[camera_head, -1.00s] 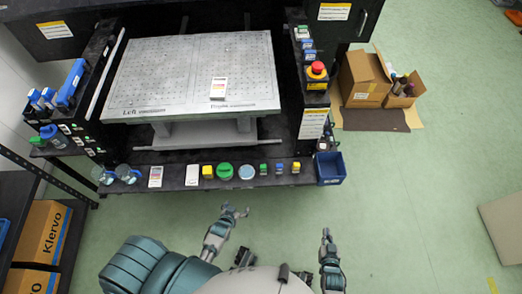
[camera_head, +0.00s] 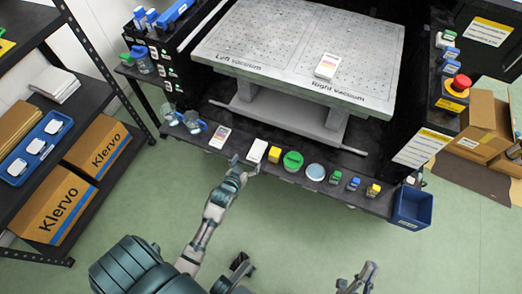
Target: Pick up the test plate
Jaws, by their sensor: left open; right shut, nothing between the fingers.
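Three flat plates are in view, and I cannot tell for sure which one is the test plate. A plain white plate (camera_head: 257,151) lies on the black front ledge. A white plate with coloured marks (camera_head: 220,137) lies left of it on the same ledge. A similar marked plate (camera_head: 327,65) lies on the perforated metal table (camera_head: 262,40), on the side labelled Right Vacuum. My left gripper (camera_head: 244,167) is open and empty at the ledge's front edge, just below the plain white plate. My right gripper (camera_head: 358,277) is shut and empty, low over the floor, well away from the ledge.
Right of the plates, the ledge holds a yellow-capped bottle (camera_head: 274,155), a green lid (camera_head: 293,161), a round pale dish (camera_head: 315,172) and small bottles. Glass bottles stand at its left end. A blue bin (camera_head: 412,207) hangs at the right. A shelf (camera_head: 86,105) stands left.

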